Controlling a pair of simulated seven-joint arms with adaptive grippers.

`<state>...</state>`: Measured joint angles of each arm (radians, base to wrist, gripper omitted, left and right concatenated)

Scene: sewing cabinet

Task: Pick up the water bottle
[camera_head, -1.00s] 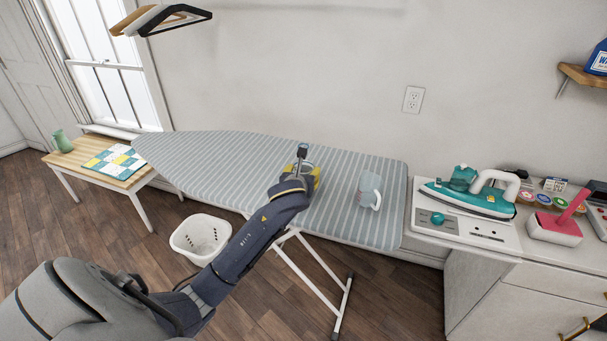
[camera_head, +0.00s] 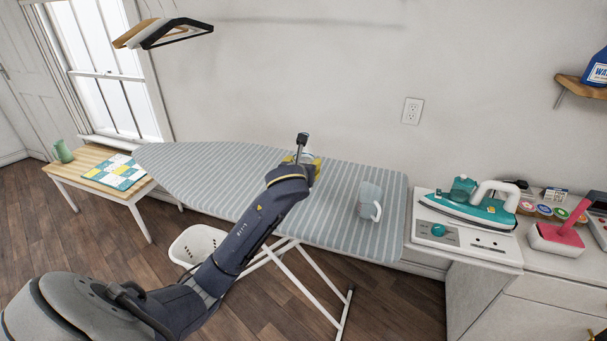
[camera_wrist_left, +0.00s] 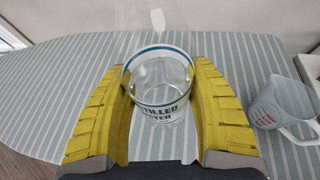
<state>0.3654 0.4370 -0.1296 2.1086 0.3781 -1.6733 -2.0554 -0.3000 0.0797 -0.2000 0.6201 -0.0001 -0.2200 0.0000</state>
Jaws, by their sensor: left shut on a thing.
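The water bottle (camera_wrist_left: 160,88) is clear with a blue-and-white label reading "...TILLED ...TER". In the left wrist view it sits between the two yellow fingers of my left gripper (camera_wrist_left: 162,95), which is shut on it. In the head view my left gripper (camera_head: 303,165) is over the middle of the ironing board, and the arm hides most of the bottle. I cannot tell whether the bottle still touches the board. My right gripper is in neither view.
A clear measuring jug (camera_head: 370,202) stands on the striped ironing board (camera_head: 225,165), right of the gripper. A teal iron (camera_head: 466,205) rests on the right counter. A white basket (camera_head: 196,246) is on the floor. Hangers (camera_head: 165,32) hang at upper left.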

